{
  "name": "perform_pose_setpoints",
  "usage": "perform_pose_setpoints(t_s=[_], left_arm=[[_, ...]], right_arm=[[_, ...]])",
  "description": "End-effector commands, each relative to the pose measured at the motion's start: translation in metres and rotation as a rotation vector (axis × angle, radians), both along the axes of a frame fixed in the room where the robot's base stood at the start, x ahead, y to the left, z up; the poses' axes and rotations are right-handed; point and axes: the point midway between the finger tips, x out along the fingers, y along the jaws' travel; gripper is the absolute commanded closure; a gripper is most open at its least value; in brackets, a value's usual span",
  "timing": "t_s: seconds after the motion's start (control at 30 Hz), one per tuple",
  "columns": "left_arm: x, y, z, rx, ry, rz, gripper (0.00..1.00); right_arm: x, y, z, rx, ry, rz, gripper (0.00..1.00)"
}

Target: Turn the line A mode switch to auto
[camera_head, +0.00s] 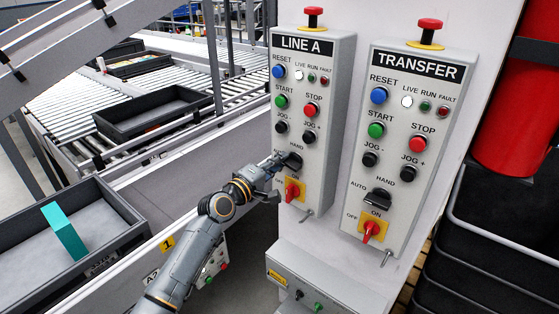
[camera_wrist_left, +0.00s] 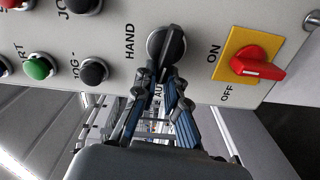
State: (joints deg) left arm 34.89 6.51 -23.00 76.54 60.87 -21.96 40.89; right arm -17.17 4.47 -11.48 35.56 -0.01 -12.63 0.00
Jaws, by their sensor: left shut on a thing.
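The LINE A control box (camera_head: 338,75) is mounted on a light panel in the head view. Its black mode switch (camera_head: 294,161) sits below the jog buttons, with HAND marked above it and the AUTO mark mostly covered. My left gripper (camera_head: 281,162) reaches it from the left and is shut on its knob. In the left wrist view, the fingers of my left gripper (camera_wrist_left: 161,76) close around the lower part of the black knob (camera_wrist_left: 166,44). HAND reads to its left, and AUTO is partly hidden behind the fingers. My right gripper is not in view.
A red on/off switch (camera_head: 293,190) on a yellow plate sits just below the mode switch; it also shows in the wrist view (camera_wrist_left: 258,64). A similar TRANSFER box (camera_head: 416,88) stands to the right. Conveyors and dark trays (camera_head: 150,118) lie to the left.

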Motion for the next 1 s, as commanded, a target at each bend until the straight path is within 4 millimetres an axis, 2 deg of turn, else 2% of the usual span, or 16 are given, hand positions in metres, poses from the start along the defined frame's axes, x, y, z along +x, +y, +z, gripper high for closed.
perform_pose_setpoints(t_s=[0.33,0.9,0.93,1.0], left_arm=[[-0.0001,-0.0002,-0.0049,-0.120,0.090,-0.001,1.00],[-0.0001,0.0000,-0.0062,-0.143,0.108,-0.001,1.00],[-0.0001,0.0000,-0.0062,-0.143,0.108,-0.001,0.85],[0.0000,0.0001,-0.0061,-0.142,0.107,-0.001,0.71]], right_arm=[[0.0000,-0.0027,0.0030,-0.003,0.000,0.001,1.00],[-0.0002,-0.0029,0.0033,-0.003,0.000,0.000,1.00],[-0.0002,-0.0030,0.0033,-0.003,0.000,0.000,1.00],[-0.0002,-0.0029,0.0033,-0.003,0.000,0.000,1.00]])
